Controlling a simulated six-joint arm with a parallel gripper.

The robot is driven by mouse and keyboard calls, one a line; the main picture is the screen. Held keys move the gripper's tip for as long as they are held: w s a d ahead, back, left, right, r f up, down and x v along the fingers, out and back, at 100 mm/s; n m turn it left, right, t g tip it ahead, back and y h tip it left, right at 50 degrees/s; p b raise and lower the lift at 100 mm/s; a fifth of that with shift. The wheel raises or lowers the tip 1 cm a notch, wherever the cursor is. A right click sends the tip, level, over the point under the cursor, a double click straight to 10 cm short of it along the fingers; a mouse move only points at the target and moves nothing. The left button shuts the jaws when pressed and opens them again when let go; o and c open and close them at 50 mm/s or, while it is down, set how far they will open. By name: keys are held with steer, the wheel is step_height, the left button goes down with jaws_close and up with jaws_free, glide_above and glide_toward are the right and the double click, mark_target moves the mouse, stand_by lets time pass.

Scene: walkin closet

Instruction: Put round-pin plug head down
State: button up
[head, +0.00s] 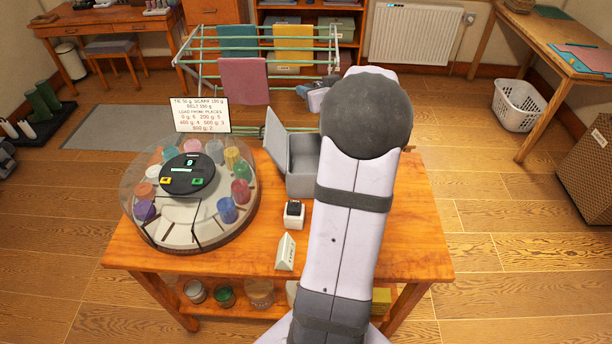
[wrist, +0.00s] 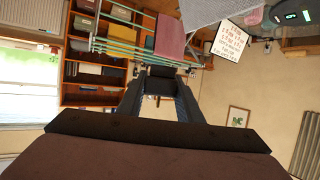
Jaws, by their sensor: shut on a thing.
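My gripper (wrist: 160,78) fills the lower middle of the wrist view. Its two dark fingers close in on a small dark piece (wrist: 160,71) at their tips, which I take to be the round-pin plug head; its pins cannot be made out. In the head view my raised arm hides most of the gripper, and only pale and dark wrist parts show left of the arm's round joint. The held piece is up in the air, apart from the wooden table (head: 420,235). The wrist view looks across the room, tilted.
On the table stand a clear-domed round carousel (head: 190,240) with coloured cylinders, an open grey box (head: 302,165), a small black-and-white block (head: 294,214), a white wedge (head: 286,252) and a sign card (head: 201,115). A drying rack (head: 243,75) stands behind. The table's right side looks clear.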

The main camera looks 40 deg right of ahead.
step_height(320, 180, down, 13)
steer(key=d, duration=0.1)
steer(key=shift+s+d+f, duration=0.15)
steer(key=shift+s+d, duration=0.05)
steer(key=shift+d, duration=0.05)
step_height(320, 180, down, 10)
steer(key=p, duration=0.2)
steer(key=shift+p, duration=0.35)
stand_by(0.3)
steer(key=shift+f, duration=0.1)
steer(key=shift+f+b, duration=0.35)
steer(key=shift+b, duration=0.1)
steer(key=shift+f, duration=0.2)
